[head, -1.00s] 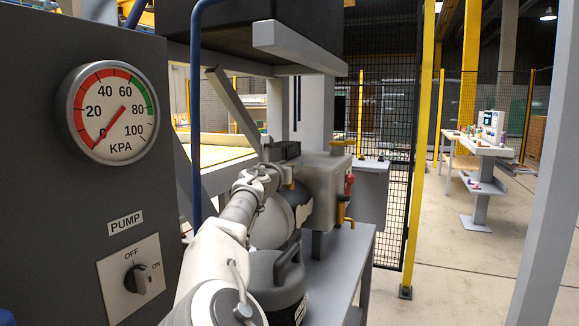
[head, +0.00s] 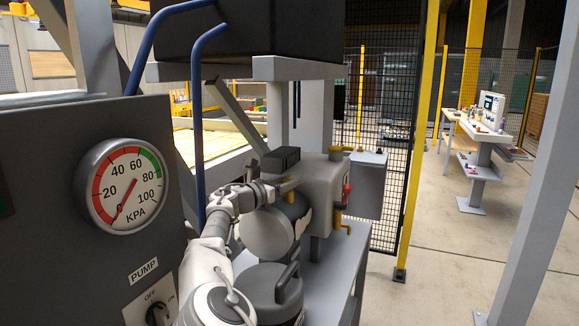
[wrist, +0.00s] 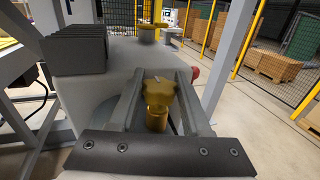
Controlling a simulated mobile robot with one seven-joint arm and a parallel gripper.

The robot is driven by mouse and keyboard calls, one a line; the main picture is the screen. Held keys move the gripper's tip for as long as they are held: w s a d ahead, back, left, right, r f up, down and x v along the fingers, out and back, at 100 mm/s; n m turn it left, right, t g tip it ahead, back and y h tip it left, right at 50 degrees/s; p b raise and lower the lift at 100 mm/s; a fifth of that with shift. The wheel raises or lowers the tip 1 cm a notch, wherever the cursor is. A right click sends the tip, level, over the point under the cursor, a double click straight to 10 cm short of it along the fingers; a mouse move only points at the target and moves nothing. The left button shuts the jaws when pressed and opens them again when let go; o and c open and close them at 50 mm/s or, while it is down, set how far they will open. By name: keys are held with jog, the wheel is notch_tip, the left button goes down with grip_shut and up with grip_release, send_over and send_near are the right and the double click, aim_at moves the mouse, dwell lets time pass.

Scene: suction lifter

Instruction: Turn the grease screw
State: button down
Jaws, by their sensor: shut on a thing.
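The grease screw, a brass knob on a short brass stem (wrist: 158,100), sits between the two fingers of my gripper (wrist: 161,78) in the wrist view. The fingers are shut on it from both sides. In the head view my gripper (head: 270,189) is beside the grey pump housing (head: 322,180), below a black finned block (head: 281,160). There the screw is mostly hidden by my gripper, and only a small brass part shows. How far the screw is turned cannot be told.
A dark panel with a KPA gauge (head: 127,187), its needle near 0, and a pump switch (head: 159,314) stands at left. A blue pipe (head: 197,130) rises near my arm. A grey canister (head: 270,292) is below it. A red-handled valve (head: 346,194) is on the housing's right.

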jog(key=shift+d+r+m+g+h+p, duration=0.15)
jog(key=shift+m+g+h+p, duration=0.3)
jog(key=shift+p, duration=1.3)
jog(key=shift+a+r+m+g+h+p, duration=0.1)
jog(key=shift+m+g+h+p, duration=0.3)
jog(key=shift+p, duration=1.3)
jog(key=shift+f+m+g+h+p, duration=0.3)
jog(key=shift+g+h+p, duration=0.2)
jog(key=shift+p, duration=1.05)
jog(key=shift+d, duration=0.1)
jog(key=shift+c, duration=1.8)
grip_release()
jog(key=shift+r, duration=0.15)
